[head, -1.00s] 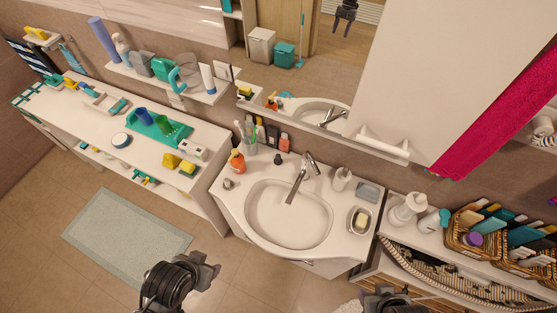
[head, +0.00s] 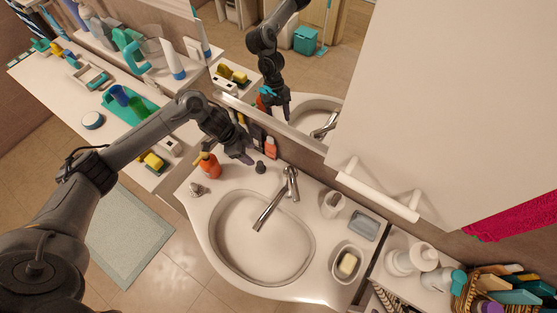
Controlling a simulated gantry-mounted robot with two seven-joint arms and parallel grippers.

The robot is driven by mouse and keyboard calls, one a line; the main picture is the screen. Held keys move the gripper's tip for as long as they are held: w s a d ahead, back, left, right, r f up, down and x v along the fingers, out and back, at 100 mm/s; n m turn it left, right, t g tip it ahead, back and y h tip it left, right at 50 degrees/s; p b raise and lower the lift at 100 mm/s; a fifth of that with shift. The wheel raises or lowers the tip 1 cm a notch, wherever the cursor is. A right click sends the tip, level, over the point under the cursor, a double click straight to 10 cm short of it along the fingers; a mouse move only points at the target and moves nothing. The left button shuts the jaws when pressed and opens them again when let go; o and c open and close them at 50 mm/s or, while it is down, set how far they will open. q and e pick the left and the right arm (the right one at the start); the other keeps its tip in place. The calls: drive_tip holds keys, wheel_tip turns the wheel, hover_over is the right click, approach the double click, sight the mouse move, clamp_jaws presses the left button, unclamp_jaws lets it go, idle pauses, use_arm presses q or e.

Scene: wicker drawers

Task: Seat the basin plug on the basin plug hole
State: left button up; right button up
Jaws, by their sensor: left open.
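My left arm reaches in from the left over the white counter, and its open gripper (head: 246,157) hangs beside a small dark object. That object, which looks like the basin plug (head: 260,168), stands on the counter behind the basin, left of the tap; the fingertips are close to its left side, and I cannot tell whether they touch it. The white oval basin (head: 250,255) is empty. I cannot make out its plug hole; the tap's spout may cover it. My right gripper is not in view.
A metal tap (head: 277,198) leans over the basin. An orange soap bottle (head: 208,165) and a small metal item (head: 196,190) stand left. Bottles, including an orange one (head: 271,147), line the wall. A cup (head: 332,204) and a soap dish (head: 346,264) stand right.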

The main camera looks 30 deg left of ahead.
sight(259, 163)
use_arm(q)
drive_tip(key=x, duration=0.4)
drive_tip(key=shift+w+a+f, duration=0.1)
drive_tip(key=shift+a+f, duration=0.2)
drive_tip(key=shift+a, duration=0.05)
drive_tip(key=shift+a+x, duration=0.1)
drive_tip(key=shift+x, duration=1.4)
drive_tip(key=shift+a+x, duration=0.15)
drive_tip(key=shift+x, duration=1.35)
drive_tip(key=shift+f, duration=0.1)
clamp_jaws()
